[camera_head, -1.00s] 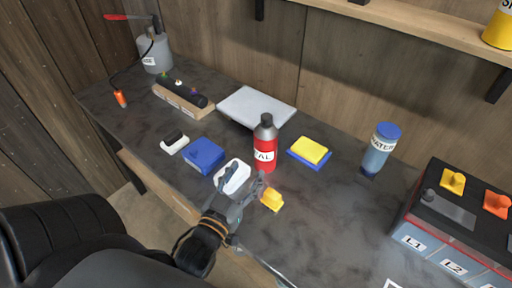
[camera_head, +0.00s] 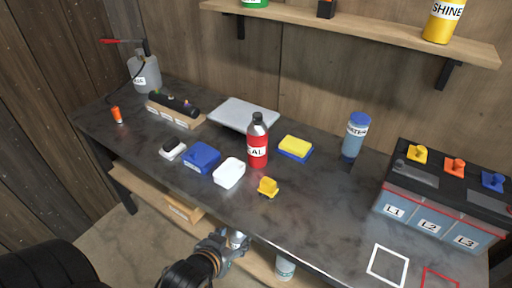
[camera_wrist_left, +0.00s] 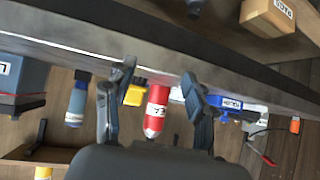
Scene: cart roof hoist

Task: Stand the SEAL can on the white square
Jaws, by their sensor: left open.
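My left gripper (camera_head: 231,241) is open and empty, in front of the bench's front edge and apart from the can. In the left wrist view, which is upside down, the can (camera_wrist_left: 155,112) appears between the spread fingers (camera_wrist_left: 158,72), at a distance. My right gripper is not in view.
A yellow clip (camera_head: 268,187) and a white box (camera_head: 229,173) lie just before the can. A blue box (camera_head: 201,157), sponges (camera_head: 295,148), a grey plate (camera_head: 243,115) and a blue bottle (camera_head: 355,137) surround it. A red square (camera_head: 440,279) adjoins the white one.

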